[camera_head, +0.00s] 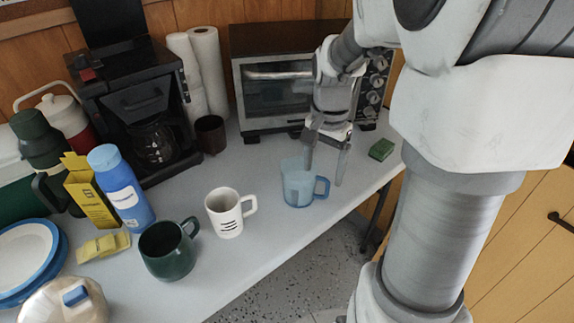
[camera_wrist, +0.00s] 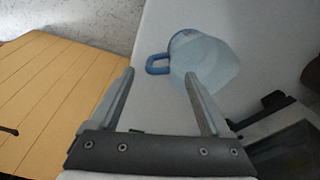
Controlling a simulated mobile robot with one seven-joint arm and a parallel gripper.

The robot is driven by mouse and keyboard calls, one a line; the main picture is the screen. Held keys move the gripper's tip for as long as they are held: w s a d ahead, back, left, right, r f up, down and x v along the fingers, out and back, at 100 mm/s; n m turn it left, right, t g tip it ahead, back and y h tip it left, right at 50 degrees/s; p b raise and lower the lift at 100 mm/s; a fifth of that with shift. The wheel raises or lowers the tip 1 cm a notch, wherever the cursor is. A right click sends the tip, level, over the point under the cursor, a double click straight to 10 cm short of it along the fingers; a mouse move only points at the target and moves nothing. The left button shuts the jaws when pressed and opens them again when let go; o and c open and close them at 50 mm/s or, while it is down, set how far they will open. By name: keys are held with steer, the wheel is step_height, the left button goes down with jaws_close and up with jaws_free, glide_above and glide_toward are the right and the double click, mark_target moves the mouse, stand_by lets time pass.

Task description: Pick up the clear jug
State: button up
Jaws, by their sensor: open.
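The clear jug (camera_head: 297,188) is a bluish see-through vessel with a blue handle. It stands on the white table near its front edge, handle pointing right in the head view. My gripper (camera_head: 325,168) points down just behind and to the right of it, open, with nothing between the fingers. In the wrist view the jug (camera_wrist: 210,62) lies beyond the fingertips. The right finger of my gripper (camera_wrist: 160,76) overlaps the jug's lower left edge, and the blue handle lies ahead of the gap. Whether a finger touches the jug I cannot tell.
A white mug (camera_head: 225,217) and a dark green mug (camera_head: 167,252) stand to the left. A toaster oven (camera_head: 265,92) stands behind, and a green sponge (camera_head: 381,149) lies to the right. A blue bottle (camera_head: 127,195) and a coffee maker (camera_head: 130,100) are farther left.

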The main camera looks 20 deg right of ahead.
mark_target(322, 189)
steer(key=shift+s+d+f+b, duration=0.1)
steer(key=shift+f+b, duration=0.65)
steer(key=shift+f, duration=1.05)
steer(key=shift+d+f+b, duration=0.1)
steer(key=shift+f+b, duration=0.65)
steer(key=shift+f, duration=1)
steer(key=shift+c, duration=0.2)
steer(key=shift+r, duration=0.1)
jaws_close()
